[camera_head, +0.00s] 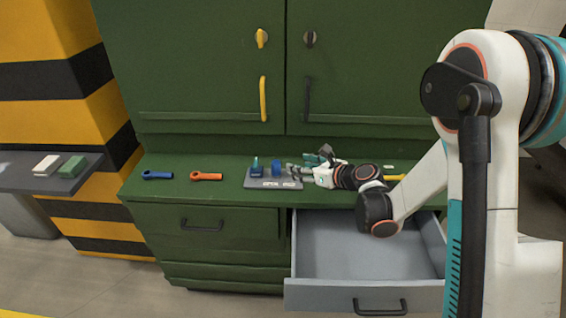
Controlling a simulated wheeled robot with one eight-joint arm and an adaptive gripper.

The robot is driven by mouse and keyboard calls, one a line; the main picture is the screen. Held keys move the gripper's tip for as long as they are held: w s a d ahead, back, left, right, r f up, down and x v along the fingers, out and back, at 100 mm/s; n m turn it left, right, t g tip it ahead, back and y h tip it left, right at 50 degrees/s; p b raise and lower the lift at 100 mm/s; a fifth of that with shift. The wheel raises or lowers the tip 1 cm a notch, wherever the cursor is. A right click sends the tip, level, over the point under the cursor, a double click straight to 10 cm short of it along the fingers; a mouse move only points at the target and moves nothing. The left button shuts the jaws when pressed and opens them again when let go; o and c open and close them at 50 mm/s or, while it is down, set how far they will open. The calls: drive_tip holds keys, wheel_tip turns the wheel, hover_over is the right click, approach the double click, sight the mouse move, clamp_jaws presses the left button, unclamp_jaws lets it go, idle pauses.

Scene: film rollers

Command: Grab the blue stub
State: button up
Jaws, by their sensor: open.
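On a dark grey labelled mat (252,184) on the green counter stand two small blue pieces. One is a short plain blue stub (278,166); the other is a darker blue piece (256,171) with a thin teal tip, just left of it. My gripper (297,168) is open, low over the counter, just right of the blue stub and pointing left towards it. Whether a finger touches the stub is too small to tell. Part of the mat's right side is hidden by my gripper.
A blue-handled tool (157,174) and an orange one (206,176) lie left on the counter. An open grey drawer (365,245) juts out below my arm. Green cabinet doors (200,60) rise behind. A side shelf (20,178) holds a white and a green block.

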sight(277, 163)
drive_tip(key=b+x, duration=0.1)
drive_tip(key=x, duration=0.3)
drive_tip(key=b+x, duration=0.2)
drive_tip(key=x, duration=0.3)
drive_tip(key=b+x, duration=0.1)
drive_tip(key=x, duration=0.4)
drive_tip(key=shift+s+f, duration=0.1)
drive_tip(key=shift+f, duration=0.2)
drive_tip(key=shift+c, duration=0.4)
clamp_jaws()
